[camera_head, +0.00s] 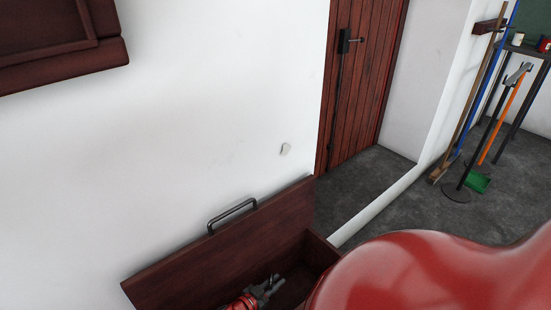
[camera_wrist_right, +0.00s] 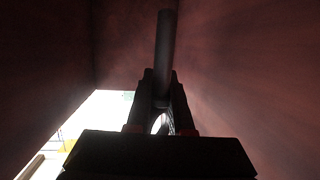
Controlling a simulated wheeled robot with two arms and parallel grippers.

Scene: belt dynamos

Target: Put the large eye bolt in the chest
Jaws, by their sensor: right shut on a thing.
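The chest (camera_head: 222,262) is dark red-brown wood, with its lid open and leaning towards the white wall. My right gripper (camera_head: 266,287) is inside the chest opening, low in the head view. In the right wrist view my right gripper (camera_wrist_right: 162,76) is shut on the large eye bolt (camera_wrist_right: 165,45), whose dark shank sticks out past the fingertips. A bright gap between the fingers may be its eye. Reddish chest walls surround the gripper there. Whether the bolt touches the chest floor I cannot tell. My left gripper is not in view.
A dark handle (camera_head: 232,214) stands on the lid's upper edge. A wooden cabinet (camera_head: 60,45) hangs at the upper left. A red plank door (camera_head: 362,85) is behind, and brooms and a green dustpan (camera_head: 477,182) stand at the right.

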